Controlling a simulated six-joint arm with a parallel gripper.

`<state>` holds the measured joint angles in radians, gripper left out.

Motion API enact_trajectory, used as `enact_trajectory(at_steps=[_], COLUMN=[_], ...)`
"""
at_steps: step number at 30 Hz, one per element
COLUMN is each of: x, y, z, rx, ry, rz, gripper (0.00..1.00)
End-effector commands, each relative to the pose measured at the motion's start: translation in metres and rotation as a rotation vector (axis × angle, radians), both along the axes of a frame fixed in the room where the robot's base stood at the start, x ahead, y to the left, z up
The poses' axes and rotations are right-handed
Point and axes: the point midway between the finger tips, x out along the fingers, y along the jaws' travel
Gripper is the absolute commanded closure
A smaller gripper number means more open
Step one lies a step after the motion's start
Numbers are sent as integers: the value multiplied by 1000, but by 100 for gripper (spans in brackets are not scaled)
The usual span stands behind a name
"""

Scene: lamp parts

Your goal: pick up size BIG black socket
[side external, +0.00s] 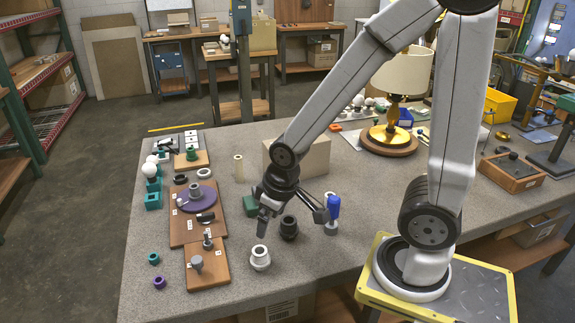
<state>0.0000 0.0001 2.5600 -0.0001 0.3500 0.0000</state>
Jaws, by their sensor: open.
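A black socket (289,229) stands upright on the grey table, near the middle of the side external view. My gripper (294,222) is open above and around it, one finger to the left and one to the right in the picture. The fingers look apart from the socket, and their exact depth relative to it is hard to tell. A white socket (260,259) of similar shape stands in front of it, to the left. Printed size labels are too small to read.
Wooden boards with parts (180,232) lie left. A lamp (401,85) stands at the back.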

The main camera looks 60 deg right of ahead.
Motion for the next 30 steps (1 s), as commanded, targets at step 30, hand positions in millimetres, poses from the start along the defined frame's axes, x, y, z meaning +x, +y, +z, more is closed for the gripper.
enact_trajectory(at_steps=[30], x=[31], y=[-119], z=[-60], rx=[168], ry=[163], rz=[-1360], gripper=[0])
